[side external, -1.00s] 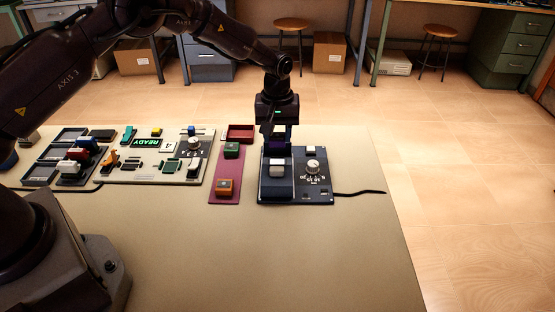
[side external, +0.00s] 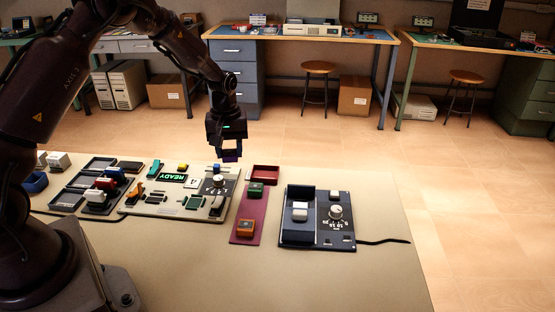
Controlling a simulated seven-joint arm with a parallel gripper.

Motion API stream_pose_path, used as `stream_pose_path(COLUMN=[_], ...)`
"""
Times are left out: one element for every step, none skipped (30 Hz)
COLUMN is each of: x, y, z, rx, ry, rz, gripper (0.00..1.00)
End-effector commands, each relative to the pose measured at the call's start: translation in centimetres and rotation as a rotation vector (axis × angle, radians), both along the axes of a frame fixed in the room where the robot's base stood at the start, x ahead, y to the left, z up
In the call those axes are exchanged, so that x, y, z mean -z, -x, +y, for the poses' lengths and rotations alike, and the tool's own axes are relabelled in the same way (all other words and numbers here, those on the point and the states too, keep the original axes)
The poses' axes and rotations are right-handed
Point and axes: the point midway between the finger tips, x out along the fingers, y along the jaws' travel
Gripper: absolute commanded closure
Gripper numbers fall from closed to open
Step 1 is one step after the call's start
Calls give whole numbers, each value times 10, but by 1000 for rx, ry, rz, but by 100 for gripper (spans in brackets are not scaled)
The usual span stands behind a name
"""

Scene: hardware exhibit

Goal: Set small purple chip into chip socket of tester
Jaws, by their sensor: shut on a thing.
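My gripper (side external: 230,146) is shut on a small purple chip (side external: 231,157) and holds it in the air, above the far right corner of a pale board. That board, which looks like the tester (side external: 132,208), carries a lit green READY display (side external: 179,178), a knob (side external: 218,186), a white lever-like part (side external: 217,204) and several small dark green pieces (side external: 194,202). I cannot tell which of its parts is the chip socket. The chip is small and partly hidden by the fingers.
A maroon strip (side external: 245,229) holds a green block (side external: 255,190) and an orange block (side external: 246,228); a red tray (side external: 265,174) lies behind it. Right of it sits a dark blue device (side external: 318,239) with a raised-walled bay and a knob. Dark trays (side external: 68,199) stand left. The front tabletop is clear.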

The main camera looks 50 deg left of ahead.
Motion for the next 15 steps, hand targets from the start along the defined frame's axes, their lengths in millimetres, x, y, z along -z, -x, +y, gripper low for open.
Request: stream_pose_path(x=[0,0,2,4,5,7,9,11,15,17,20,22,22,23,24], y=[24,36,51,61,71,82,90,96,103,107,111,113,111,109,109], z=[13,19,23,25,27,27,27,25,22,20,18,17,18,19,19], rx=[-7,-2,8,19,32,51,67,85,113,133,155,181,195,207,217], ry=[2,3,5,6,7,7,8,9,10,11,12,10,4,0,-2], rz=[4,6,7,9,10,11,13,14,16,19,20,18,9,3,1], gripper=[78,78,78,78,78,78,78,78,78,78,78,78,78,78,78])
